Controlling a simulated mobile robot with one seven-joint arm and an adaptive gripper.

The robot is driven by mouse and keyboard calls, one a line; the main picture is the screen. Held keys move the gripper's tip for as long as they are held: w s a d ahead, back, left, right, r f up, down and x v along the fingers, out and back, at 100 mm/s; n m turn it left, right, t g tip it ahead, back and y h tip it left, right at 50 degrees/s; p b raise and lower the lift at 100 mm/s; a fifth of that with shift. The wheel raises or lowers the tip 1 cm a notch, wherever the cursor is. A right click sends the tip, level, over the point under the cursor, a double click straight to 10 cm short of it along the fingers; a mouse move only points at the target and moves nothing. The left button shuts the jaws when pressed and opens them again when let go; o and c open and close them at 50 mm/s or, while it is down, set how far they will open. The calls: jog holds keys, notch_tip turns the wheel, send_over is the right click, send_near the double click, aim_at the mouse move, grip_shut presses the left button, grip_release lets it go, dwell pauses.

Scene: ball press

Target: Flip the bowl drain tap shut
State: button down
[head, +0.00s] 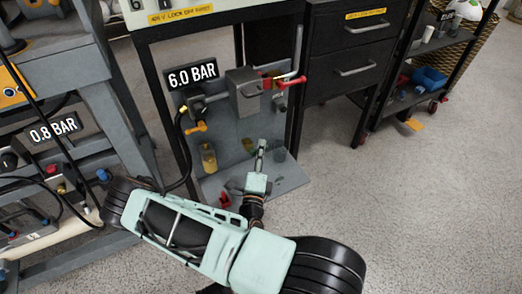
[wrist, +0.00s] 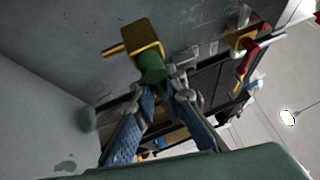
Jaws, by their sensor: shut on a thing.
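A brass block with a thin pin on its left side (wrist: 140,38) and a green stub (wrist: 152,69) shows in the wrist view; it looks like the bowl drain tap. The green stub runs down between my fingertips. My gripper (wrist: 163,88) is shut on the green stub, with a blue-padded finger on each side. In the head view my gripper (head: 262,147) is at the lower middle of the grey panel, just right of a small green-yellow part (head: 249,146). The fingers hide part of the tap, and I cannot tell its exact lever position.
A grey box (head: 244,93) and a red handle (head: 291,82) are above my gripper. An amber bowl (head: 209,157) and a yellow-orange handle (head: 196,128) are to its left. A black drawer cabinet (head: 345,55) stands right; open floor (head: 400,220) lies in front of it.

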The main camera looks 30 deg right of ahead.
dwell(0.4)
jog(key=c, duration=2)
grip_release()
jog(key=shift+c, duration=0.2)
jog(key=shift+r, duration=0.1)
